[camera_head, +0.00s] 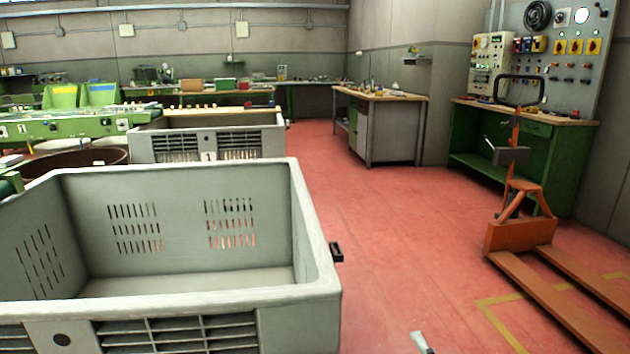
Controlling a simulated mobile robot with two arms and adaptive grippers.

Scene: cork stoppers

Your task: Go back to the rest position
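A large grey crate (180,300) with slotted walls stands close in front on the left. The part of its inside that shows looks empty.
A second grey crate (270,121) stands behind, beside a green conveyor (62,128). A black block (336,252) sticks out at the near crate's right side. An orange pallet truck (520,235) stands right. Red floor (400,240) between is clear.

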